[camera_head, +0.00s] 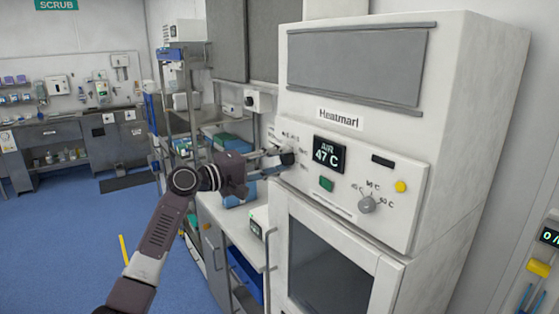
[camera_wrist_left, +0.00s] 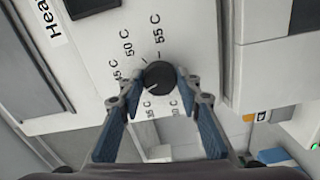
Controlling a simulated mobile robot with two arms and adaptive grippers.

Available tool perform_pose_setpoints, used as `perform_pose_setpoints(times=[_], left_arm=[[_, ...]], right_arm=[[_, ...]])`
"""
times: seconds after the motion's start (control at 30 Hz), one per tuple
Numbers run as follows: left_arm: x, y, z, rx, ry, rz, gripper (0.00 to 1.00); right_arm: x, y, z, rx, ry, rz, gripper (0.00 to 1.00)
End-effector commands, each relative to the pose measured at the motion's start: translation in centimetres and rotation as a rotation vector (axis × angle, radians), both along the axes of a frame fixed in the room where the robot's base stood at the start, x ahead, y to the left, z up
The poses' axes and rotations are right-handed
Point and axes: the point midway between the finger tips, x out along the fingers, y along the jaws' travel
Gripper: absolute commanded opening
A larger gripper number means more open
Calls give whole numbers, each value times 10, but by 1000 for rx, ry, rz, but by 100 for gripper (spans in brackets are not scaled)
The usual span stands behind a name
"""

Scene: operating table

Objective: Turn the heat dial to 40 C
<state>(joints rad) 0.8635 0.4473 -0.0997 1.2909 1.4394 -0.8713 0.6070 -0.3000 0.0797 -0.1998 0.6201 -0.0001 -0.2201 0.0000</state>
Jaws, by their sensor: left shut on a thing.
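The heat dial, a dark round knob (camera_wrist_left: 159,75), sits on the white panel of the Heatmarl cabinet. In the wrist view, scale marks 45 C, 50 C, 55 C and 35 C stand around it. The 40 C mark is not readable, near the left finger. A thin light line on the knob seems to point down-left. My left gripper (camera_wrist_left: 159,88) is shut on the dial, one blue-padded finger on each side. In the head view the left gripper (camera_head: 276,162) reaches the dial (camera_head: 287,158) from the left. My right gripper is not in view.
The cabinet's display (camera_head: 329,154) reads AIR 47 C. A green button (camera_head: 326,184), a grey selector knob (camera_head: 367,204) and a yellow button (camera_head: 401,186) are on the same panel. Blue floor is open at left.

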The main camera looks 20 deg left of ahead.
Motion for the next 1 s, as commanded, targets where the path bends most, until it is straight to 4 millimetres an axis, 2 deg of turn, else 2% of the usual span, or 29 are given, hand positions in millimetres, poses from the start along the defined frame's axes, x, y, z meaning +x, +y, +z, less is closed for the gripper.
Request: perform_pose_setpoints(times=[0.17,0.2,0.33,0.7,0.87,1.0], left_arm=[[0,0,-1,2,1,0,8],[0,0,-1,2,1,0,36],[0,0,-1,1,0,0,49],[-5,4,-1,2,-1,1,49],[-24,20,-2,5,0,2,49],[-49,39,-2,7,1,3,49]], right_arm=[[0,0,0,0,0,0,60],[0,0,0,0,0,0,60],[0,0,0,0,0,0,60],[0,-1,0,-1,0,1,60],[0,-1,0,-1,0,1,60],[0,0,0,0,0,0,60]])
